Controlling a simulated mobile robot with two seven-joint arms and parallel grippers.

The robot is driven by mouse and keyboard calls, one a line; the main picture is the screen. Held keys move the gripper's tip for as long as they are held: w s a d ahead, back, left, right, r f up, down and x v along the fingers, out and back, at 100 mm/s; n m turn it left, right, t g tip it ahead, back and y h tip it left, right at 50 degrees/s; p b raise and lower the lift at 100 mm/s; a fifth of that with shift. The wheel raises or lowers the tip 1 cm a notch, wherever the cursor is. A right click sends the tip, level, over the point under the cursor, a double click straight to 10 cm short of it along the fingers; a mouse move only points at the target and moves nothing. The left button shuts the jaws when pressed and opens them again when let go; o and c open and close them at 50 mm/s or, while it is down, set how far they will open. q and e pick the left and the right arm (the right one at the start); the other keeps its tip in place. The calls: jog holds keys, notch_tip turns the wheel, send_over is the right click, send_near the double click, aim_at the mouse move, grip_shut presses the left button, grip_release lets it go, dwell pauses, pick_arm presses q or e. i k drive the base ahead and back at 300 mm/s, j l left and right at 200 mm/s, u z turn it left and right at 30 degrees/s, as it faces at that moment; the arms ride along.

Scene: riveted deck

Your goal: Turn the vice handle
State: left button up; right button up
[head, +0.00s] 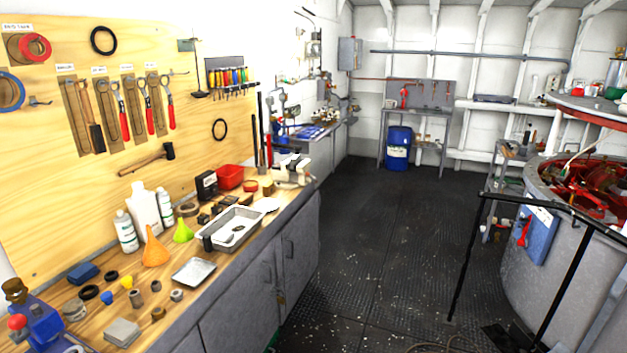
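A pale grey vice-like fixture (292,170) stands at the far end of the wooden workbench (262,212), near its corner. It is small in the view, and I cannot make out its handle clearly. A blue device (38,325) with a red ball knob (17,322) sits at the near left end of the bench, partly cut off by the picture edge. I cannot tell whether it is also a vice. Neither of my grippers is in view.
Bottles (146,210), funnels (154,248), metal trays (194,271) and small parts crowd the bench. Tools hang on the wooden board (190,110). A black railing (470,255) and a large grey round housing (570,260) stand at the right. The dark deck (385,250) between is mostly clear.

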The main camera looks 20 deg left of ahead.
aim_at(308, 178)
jog(key=i+u, duration=0.1)
jog(key=u, duration=0.2)
jog(key=i+u, duration=0.15)
jog(key=u, duration=0.15)
jog(key=i+l+u, duration=0.2)
jog(key=i, duration=0.25)
jog(key=i+u, duration=0.2)
jog(key=i, duration=0.2)
jog(key=i+l+u, duration=0.15)
jog(key=i+l, duration=0.15)
jog(key=i, duration=0.1)
